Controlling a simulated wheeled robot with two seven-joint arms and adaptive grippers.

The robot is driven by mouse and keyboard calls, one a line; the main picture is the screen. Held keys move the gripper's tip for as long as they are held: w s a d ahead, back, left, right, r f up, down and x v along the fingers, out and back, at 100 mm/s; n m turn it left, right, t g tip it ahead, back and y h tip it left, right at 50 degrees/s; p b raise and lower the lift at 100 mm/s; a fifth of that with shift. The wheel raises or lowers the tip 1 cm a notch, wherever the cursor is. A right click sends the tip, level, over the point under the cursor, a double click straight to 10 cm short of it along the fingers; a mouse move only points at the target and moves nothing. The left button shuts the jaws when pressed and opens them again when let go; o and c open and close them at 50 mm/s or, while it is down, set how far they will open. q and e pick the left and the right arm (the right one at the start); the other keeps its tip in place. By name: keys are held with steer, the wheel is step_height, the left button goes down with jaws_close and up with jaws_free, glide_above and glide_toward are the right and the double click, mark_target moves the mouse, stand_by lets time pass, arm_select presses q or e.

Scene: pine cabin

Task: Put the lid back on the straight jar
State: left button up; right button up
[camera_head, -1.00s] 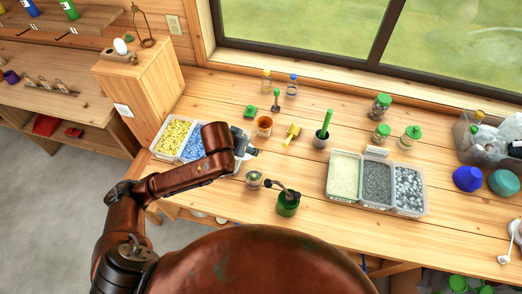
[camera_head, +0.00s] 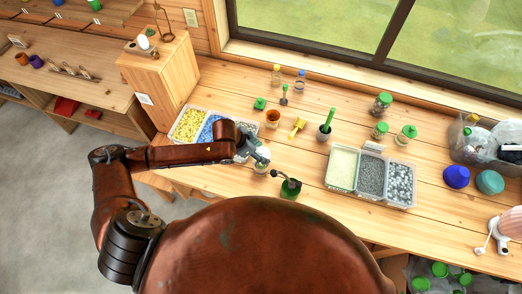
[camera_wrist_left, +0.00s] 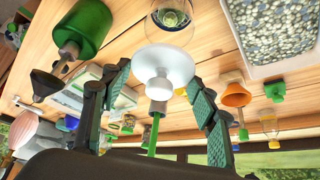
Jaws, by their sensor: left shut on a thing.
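A white round lid with a knob (camera_wrist_left: 165,65) is between the fingers of my left gripper (camera_wrist_left: 158,78), which is shut on it. The lid also shows as a small pale shape in the head view (camera_head: 264,152). A clear open glass jar (camera_wrist_left: 172,20) with something green inside stands on the bench just beyond the lid. In the head view the jar (camera_head: 261,168) is partly hidden by my left gripper (camera_head: 258,156). The lid appears close above the jar; whether they touch, I cannot tell. My right gripper is not in view.
A tray of yellow and blue pieces (camera_head: 172,137) lies left, under my arm. A gravel tray (camera_head: 331,183) lies right. Small tools and green-lidded jars (camera_head: 380,130) stand farther back.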

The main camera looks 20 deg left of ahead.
arm_select(q)
steer(key=shift+f+b, duration=1.75)
steer(key=shift+b, duration=0.15)
steer(key=shift+f, duration=1.05)
steer(key=shift+p, duration=0.7)
steer(key=shift+f+p, duration=0.15)
steer(key=shift+p, duration=0.3)
steer(key=shift+p, duration=0.45)
stand_by(0.5)
stand_by(0.4)
steer(key=o, duration=1)
steer(key=shift+o, duration=0.8)
steer(key=o, duration=0.3)
